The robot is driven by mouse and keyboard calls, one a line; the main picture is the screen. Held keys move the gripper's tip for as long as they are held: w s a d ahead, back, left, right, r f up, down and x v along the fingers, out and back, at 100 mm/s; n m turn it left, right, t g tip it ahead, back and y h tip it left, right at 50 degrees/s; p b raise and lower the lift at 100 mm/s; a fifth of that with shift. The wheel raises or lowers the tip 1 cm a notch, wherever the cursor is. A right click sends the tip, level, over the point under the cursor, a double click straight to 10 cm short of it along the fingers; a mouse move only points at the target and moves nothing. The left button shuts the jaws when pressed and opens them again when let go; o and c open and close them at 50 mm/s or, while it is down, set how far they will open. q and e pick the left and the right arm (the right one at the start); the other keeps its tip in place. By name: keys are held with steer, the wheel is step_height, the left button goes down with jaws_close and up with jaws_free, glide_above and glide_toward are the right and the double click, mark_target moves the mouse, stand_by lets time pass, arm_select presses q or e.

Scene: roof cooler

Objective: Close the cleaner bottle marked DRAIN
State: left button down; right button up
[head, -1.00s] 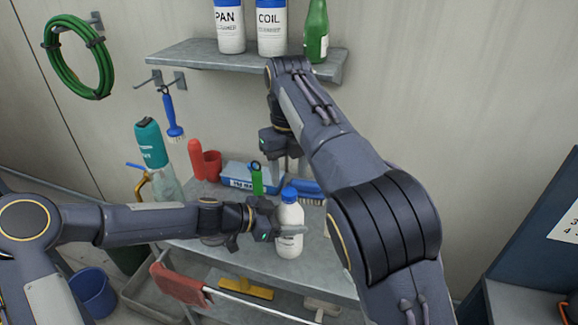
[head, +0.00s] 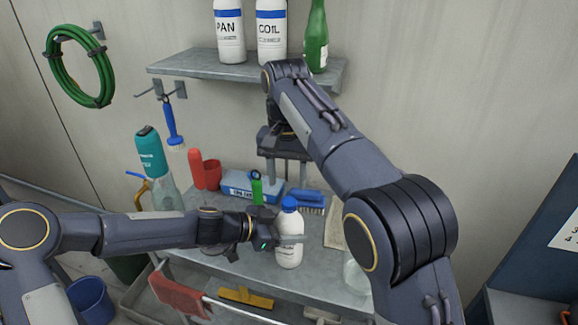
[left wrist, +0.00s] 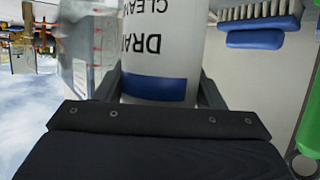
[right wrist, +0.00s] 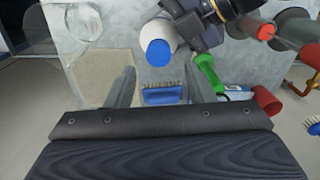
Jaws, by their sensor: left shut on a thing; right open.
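The white DRAIN cleaner bottle (head: 289,252) stands upright on the grey worktop; its label shows upside down in the left wrist view (left wrist: 160,50). A blue cap (head: 289,203) sits on its top and also shows in the right wrist view (right wrist: 158,53). I cannot tell how tightly it is seated. My left gripper (head: 288,240) is shut on the bottle's body from the left. My right gripper (head: 286,178) is open and empty, pointing down behind and above the bottle, apart from the cap.
A blue brush (head: 306,196), a blue box (head: 238,185), a green item (head: 257,187) and a red cup (head: 212,168) stand behind the bottle. A clear container (head: 355,273) is to the right. A shelf (head: 190,65) above holds PAN and COIL bottles and a green bottle.

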mark_target(289, 201)
steer(key=n, duration=0.5)
steer(key=shift+r, duration=0.2)
steer(key=n, duration=0.3)
steer(key=shift+r, duration=0.1)
steer(key=n, duration=0.5)
steer(key=shift+r, duration=0.15)
steer(key=n, duration=0.2)
steer(key=shift+r+n, duration=0.1)
steer(key=shift+n, duration=0.3)
steer(key=n, duration=0.7)
steer(key=shift+d+r, duration=0.1)
steer(key=shift+r, duration=0.2)
steer(key=n, duration=0.7)
steer(key=shift+d+r+n, duration=0.1)
steer(key=shift+r+n, duration=0.15)
steer(key=shift+n, duration=0.05)
steer(key=shift+f, duration=4)
steer(key=shift+c, duration=0.3)
